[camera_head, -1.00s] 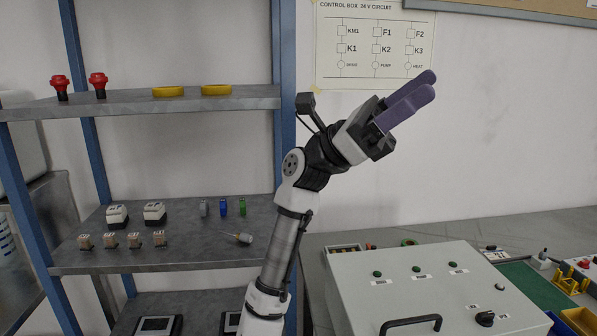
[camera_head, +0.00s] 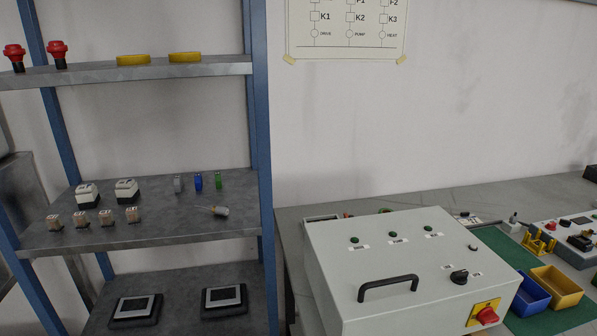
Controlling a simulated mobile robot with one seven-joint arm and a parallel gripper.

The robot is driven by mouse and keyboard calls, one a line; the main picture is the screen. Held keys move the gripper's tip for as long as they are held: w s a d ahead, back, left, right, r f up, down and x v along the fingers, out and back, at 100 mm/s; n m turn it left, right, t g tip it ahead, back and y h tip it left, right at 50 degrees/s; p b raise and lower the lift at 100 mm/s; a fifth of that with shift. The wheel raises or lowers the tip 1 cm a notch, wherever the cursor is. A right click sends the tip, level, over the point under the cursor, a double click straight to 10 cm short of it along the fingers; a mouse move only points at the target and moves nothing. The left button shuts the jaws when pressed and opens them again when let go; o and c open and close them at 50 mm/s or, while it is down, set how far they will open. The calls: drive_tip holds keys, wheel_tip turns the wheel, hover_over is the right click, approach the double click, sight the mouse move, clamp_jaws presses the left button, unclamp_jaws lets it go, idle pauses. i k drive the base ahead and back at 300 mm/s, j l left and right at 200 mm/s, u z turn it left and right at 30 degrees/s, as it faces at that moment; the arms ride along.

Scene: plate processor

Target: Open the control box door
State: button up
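The control box (camera_head: 330,268) is a light grey case on the workbench, right of the shelf rack. Its sloped door panel (camera_head: 425,258) faces up toward me and looks shut. A black bar handle (camera_head: 388,287) sits on the lower part of the panel. A black rotary knob (camera_head: 459,277) is to its right, and a red knob on a yellow plate (camera_head: 484,314) is at the lower right. The lower edge of the box is cut off. My gripper is not in this view.
A blue-framed shelf rack (camera_head: 262,170) stands close on the left, holding small parts. Blue (camera_head: 531,294) and yellow (camera_head: 557,287) bins and a green mat (camera_head: 499,241) lie right of the box. The wall behind is bare below a circuit poster (camera_head: 346,30).

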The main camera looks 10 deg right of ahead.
sight(372, 267)
drive_tip(key=z, duration=0.7)
drive_tip(key=j+z, duration=0.25)
drive_tip(key=z, duration=0.2)
drive_tip(key=k+j+z, duration=0.15)
drive_tip(key=z, duration=0.3)
drive_tip(key=k+j, duration=0.25)
drive_tip(key=i+j, duration=0.1)
drive_tip(key=i, duration=0.4)
